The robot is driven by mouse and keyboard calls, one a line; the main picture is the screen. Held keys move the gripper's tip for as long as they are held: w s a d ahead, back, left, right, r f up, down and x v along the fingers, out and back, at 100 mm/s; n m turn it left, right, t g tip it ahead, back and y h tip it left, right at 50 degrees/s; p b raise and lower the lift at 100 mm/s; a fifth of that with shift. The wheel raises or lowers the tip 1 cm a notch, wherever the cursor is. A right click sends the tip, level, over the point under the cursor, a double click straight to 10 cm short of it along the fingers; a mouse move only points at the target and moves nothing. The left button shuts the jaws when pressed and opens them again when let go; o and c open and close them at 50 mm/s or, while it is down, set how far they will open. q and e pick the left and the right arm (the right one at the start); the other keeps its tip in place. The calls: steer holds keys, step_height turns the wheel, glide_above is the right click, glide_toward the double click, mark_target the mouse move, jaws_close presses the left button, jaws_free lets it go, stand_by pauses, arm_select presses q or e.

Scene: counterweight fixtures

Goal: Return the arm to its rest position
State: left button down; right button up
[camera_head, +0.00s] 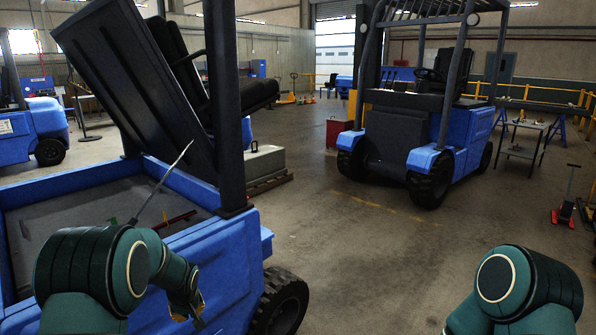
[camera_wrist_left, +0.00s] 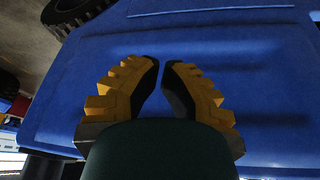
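My left arm (camera_head: 95,270) comes in from the bottom left, bent beside the blue body of the near forklift (camera_head: 215,265). My left gripper (camera_head: 190,312) points down near its side, at the bottom edge of the head view, small and partly hidden. In the left wrist view the yellow ribbed fingers of the left gripper (camera_wrist_left: 162,64) have dark pads. Their tips nearly meet, with a narrow gap and nothing held between them. A smooth blue panel (camera_wrist_left: 225,50) lies behind them. Of my right arm (camera_head: 525,290) only an upper joint shows at bottom right; its gripper is out of view.
The near forklift's hood (camera_head: 135,75) is raised over an open compartment, with a thin rod (camera_head: 163,185) rising from it. Another blue forklift (camera_head: 425,130) stands further back. A small table (camera_head: 525,135) and a red-based jack (camera_head: 567,210) are at right. The floor between is clear.

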arm_select(q)
steer(key=s+d+f+m+g+h, duration=0.1)
steer(key=s+d+f+m+h, duration=0.15)
steer(key=s+d+f, duration=0.8)
steer(key=s+d+f+h, duration=0.1)
steer(key=s+d, duration=0.2)
steer(key=s, duration=0.3)
steer(key=s+d+f+m+g+h, duration=0.1)
steer(key=s+d, duration=0.2)
steer(key=s, duration=0.4)
steer(key=s+d+f+m+h, duration=0.1)
steer(key=s+d, duration=0.2)
steer(key=s, duration=0.3)
steer(key=shift+s+f, duration=0.2)
steer(key=shift+s, duration=0.05)
